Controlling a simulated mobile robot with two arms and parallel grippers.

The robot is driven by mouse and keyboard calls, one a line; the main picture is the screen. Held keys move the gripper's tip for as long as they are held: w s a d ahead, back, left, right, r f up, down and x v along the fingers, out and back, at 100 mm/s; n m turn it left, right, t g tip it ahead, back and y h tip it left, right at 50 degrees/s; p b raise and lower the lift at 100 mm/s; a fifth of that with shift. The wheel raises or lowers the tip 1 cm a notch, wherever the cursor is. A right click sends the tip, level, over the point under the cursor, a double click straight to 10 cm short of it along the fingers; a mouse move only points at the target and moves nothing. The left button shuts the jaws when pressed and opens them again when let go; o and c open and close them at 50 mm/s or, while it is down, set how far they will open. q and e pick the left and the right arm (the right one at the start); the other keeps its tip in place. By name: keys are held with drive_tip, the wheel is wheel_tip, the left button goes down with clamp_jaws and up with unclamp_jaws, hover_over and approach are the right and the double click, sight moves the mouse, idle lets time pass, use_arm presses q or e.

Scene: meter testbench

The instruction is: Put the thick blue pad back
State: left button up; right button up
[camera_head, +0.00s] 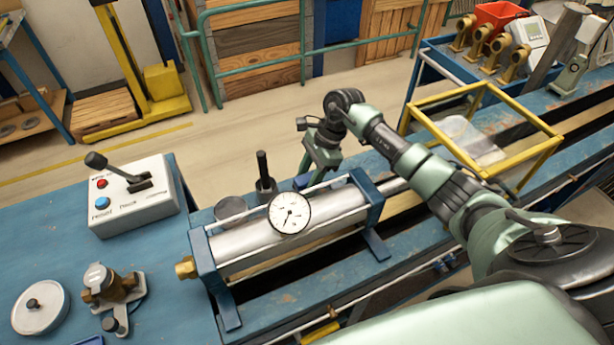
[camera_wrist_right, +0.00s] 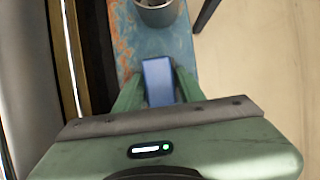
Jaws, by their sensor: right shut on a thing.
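The blue pad (camera_wrist_right: 158,82) shows in the right wrist view as a small blue block between the two green fingers. My right gripper (camera_wrist_right: 158,90) is shut on it, with the worn blue bench surface below. In the head view my right gripper (camera_head: 320,157) points down behind the gauge cylinder, near the bench's far edge. My left gripper is in neither view.
A cylinder with a dial gauge (camera_head: 290,212) lies in front of the right gripper. A grey round container (camera_wrist_right: 157,10) stands ahead of the pad in the wrist view. A yellow frame (camera_head: 537,125) stands right. A lever control box (camera_head: 134,196) sits left.

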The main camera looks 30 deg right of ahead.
drive_tip(key=shift+f, duration=0.1)
drive_tip(key=shift+f+b, duration=0.1)
drive_tip(key=shift+b, duration=0.2)
drive_tip(key=o, duration=1.3)
drive_tip(key=shift+r+p, duration=0.25)
drive_tip(key=shift+p, duration=0.05)
drive_tip(key=shift+d+r, duration=0.15)
drive_tip(key=shift+r, duration=0.05)
drive_tip(key=b+v, duration=0.3)
drive_tip(key=v, duration=0.8)
drive_tip(key=shift+r+b, duration=0.25)
drive_tip(key=shift+b, duration=0.05)
